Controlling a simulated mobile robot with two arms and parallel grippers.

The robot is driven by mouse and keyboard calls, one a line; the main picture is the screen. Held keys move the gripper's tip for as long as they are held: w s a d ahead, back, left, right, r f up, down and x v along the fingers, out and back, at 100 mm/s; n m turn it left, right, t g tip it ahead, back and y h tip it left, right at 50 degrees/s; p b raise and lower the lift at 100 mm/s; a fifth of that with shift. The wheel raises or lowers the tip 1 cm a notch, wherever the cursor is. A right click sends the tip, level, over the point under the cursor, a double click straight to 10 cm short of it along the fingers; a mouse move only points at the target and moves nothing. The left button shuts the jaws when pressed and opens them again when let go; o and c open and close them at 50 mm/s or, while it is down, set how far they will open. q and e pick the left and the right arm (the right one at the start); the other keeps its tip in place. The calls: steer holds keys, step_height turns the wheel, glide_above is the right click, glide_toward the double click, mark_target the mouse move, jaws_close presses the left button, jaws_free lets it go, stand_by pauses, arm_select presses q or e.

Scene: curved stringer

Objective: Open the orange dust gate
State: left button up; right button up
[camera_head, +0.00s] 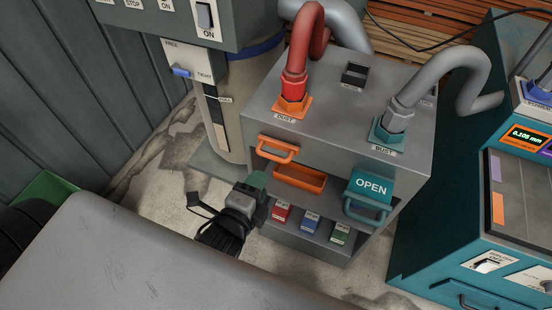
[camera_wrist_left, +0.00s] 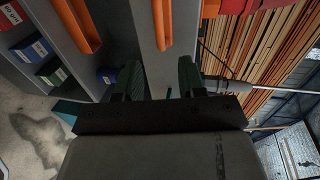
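The orange dust gate shows its orange handle (camera_head: 278,149) on the front of the grey cabinet, below the red hose. The handle also shows at the top of the left wrist view (camera_wrist_left: 163,25). An orange tray-like part (camera_head: 300,178) sits just below and to the right of it. My left gripper (camera_head: 258,184) is below and left of the handle, near the cabinet front, apart from the handle. In the left wrist view its two dark fingers (camera_wrist_left: 159,78) are spread with nothing between them, and the handle lies beyond the gap. My right gripper is not in view.
A teal gate (camera_head: 370,187) marked OPEN hangs at the cabinet's right. Red, blue and green boxes (camera_head: 311,222) stand on the low shelf. A teal machine (camera_head: 450,240) is at right, a grey surface (camera_head: 150,260) in front. Bare floor (camera_head: 150,190) shows at left.

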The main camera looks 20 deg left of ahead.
mark_target(275, 160)
arm_select(q)
steer(key=x, duration=1)
steer(key=shift+w+f, duration=0.1)
steer(key=shift+w, duration=0.05)
steer(key=shift+c, duration=0.3)
jaws_close()
